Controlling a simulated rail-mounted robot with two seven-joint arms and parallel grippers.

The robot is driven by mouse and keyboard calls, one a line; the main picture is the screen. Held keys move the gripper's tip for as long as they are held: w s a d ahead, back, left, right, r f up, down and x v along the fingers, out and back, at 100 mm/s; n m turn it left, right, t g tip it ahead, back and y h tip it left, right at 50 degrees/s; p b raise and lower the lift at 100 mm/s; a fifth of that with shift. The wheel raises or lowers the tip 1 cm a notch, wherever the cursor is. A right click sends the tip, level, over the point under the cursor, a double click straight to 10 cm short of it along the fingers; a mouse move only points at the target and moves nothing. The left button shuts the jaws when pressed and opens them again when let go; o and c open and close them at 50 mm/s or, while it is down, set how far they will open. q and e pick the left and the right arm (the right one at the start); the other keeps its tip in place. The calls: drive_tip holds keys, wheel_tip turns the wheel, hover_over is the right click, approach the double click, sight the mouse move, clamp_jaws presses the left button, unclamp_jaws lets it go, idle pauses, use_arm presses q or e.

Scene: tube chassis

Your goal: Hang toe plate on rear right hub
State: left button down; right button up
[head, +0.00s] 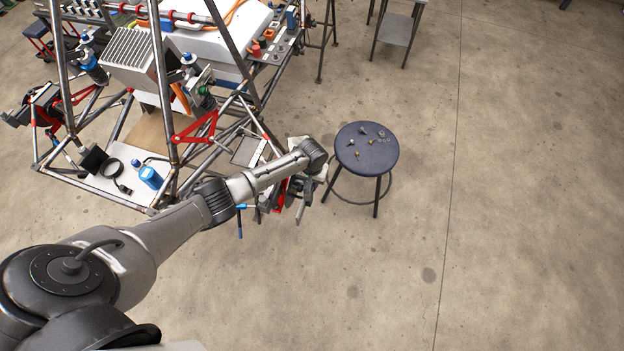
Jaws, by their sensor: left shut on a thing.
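My left arm reaches across the near right corner of the tube chassis (200,150). My left gripper (298,194) is below the arm's end, beside the red parts at that corner. It is shut on a thin grey piece (303,208), which appears to be the toe plate. The plate hangs down, partly hidden by the wrist and gripper. The rear right hub cannot be clearly made out; the red parts (281,193) by the gripper are partly covered by the arm. I cannot tell whether plate and hub touch. My right gripper is not in view.
A round dark stool (367,148) with several small metal parts on its seat stands just right of the gripper. A blue-handled item (240,222) sticks out below the chassis corner. A grey metal stand (398,28) is at the back. The floor at right is clear.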

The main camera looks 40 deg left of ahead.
use_arm(q)
drive_tip(key=shift+w+r, duration=0.1)
drive_tip(key=c, duration=1)
unclamp_jaws()
drive_tip(key=shift+o, duration=1.1)
wheel_tip(320, 180, up, 12)
drive_tip(key=p, duration=0.2)
drive_tip(key=shift+r+p, duration=0.1)
drive_tip(key=shift+p, duration=0.2)
drive_tip(key=shift+r, duration=0.75)
